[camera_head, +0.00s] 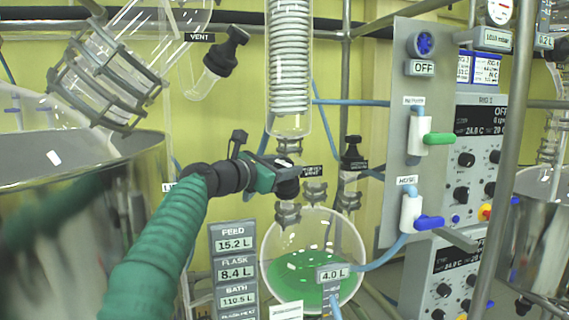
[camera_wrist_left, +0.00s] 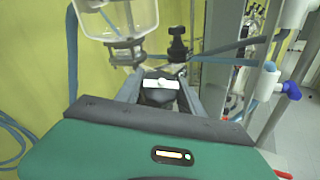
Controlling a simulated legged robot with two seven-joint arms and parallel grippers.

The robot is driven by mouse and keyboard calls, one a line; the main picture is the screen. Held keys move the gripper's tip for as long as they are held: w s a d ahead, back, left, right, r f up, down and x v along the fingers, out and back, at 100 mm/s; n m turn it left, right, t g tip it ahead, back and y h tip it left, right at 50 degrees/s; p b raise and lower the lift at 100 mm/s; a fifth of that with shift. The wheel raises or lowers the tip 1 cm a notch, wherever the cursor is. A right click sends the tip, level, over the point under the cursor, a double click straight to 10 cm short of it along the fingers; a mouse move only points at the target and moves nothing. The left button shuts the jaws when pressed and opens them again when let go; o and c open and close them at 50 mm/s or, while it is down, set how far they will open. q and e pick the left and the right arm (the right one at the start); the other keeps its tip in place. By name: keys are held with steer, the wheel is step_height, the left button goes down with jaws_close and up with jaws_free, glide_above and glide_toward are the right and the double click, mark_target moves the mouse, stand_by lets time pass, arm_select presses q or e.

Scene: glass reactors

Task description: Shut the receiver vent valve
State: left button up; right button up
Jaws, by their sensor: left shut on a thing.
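The round glass receiver (camera_head: 313,230) holds green liquid and hangs below the coil condenser. A small dark label (camera_head: 312,171) sits at its neck; its text is partly hidden. My left gripper (camera_head: 287,181) reaches in from the left to the neck, shut on a dark valve knob. In the left wrist view, the knob (camera_wrist_left: 157,97) shows between the fingers, below a white label (camera_wrist_left: 160,83). The knob is mostly covered, so its turn position cannot be told. My right gripper is in neither view.
Another black-topped valve (camera_head: 353,157) stands just right of the gripper. A black vent knob (camera_head: 228,50) is at upper left. A grey panel (camera_head: 400,130) carries green and blue valve handles. A steel vessel (camera_head: 70,230) fills the left. Blue hoses cross behind.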

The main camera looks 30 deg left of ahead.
arm_select(q)
steer(key=shift+m+g+h+p, duration=0.3)
steer(key=shift+m+h+p, duration=0.4)
steer(key=shift+m, duration=0.1)
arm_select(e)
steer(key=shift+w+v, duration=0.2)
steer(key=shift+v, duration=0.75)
arm_select(q)
steer(key=o, duration=1.4)
steer(key=shift+w, duration=0.1)
steer(key=shift+s+a, duration=0.2)
steer(key=shift+s, duration=0.25)
steer(key=b+v, duration=0.1)
steer(key=v, duration=0.5)
steer(key=shift+s+b, duration=0.25)
steer(key=shift+b, duration=0.05)
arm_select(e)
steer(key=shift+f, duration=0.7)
